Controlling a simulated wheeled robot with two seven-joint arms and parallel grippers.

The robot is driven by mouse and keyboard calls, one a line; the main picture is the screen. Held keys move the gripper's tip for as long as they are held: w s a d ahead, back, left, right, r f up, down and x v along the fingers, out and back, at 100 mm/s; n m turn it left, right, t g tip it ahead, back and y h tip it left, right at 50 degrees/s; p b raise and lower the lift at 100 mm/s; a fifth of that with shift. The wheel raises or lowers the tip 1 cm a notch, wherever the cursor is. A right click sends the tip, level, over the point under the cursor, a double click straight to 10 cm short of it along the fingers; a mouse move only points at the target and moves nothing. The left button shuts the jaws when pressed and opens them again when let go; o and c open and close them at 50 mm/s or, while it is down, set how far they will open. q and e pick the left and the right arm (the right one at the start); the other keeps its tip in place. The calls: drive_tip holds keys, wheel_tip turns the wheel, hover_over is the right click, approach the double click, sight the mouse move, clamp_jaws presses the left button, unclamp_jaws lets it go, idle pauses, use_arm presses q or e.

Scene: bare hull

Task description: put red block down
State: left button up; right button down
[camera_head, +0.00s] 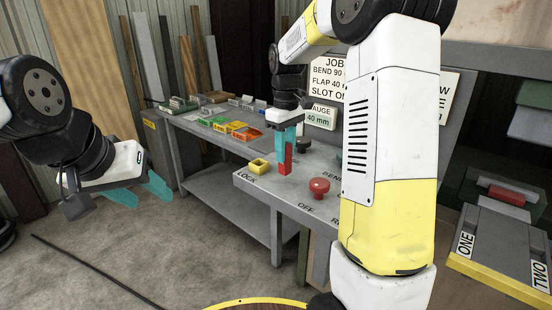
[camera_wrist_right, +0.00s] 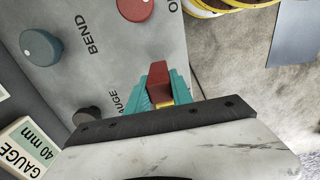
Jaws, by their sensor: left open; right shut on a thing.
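The red block (camera_head: 286,162) is upright between the teal fingers of my right gripper (camera_head: 285,150), over the grey control panel (camera_head: 275,188). Its lower end appears at or just above the panel surface; I cannot tell if it touches. In the right wrist view the red block (camera_wrist_right: 158,74) shows between the right gripper's fingers (camera_wrist_right: 160,88), which are shut on it. A bit of yellow shows between the fingers there. My left gripper (camera_head: 142,192) is open and empty over the floor at the left.
A yellow square holder (camera_head: 259,166) sits on the panel left of the block, near LOCK. A red knob (camera_head: 319,187) stands to the front right, and a teal knob (camera_wrist_right: 41,47) also shows. A gauge sign (camera_head: 321,116) stands behind. A bench (camera_head: 215,135) with coloured bins is further back.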

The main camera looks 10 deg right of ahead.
sight(285, 168)
drive_tip(key=shift+w+d, duration=0.2)
drive_tip(key=shift+w, duration=0.15)
drive_tip(key=shift+f, duration=1.8)
drive_tip(key=shift+f, duration=0.1)
drive_tip(key=c, duration=1.1)
unclamp_jaws()
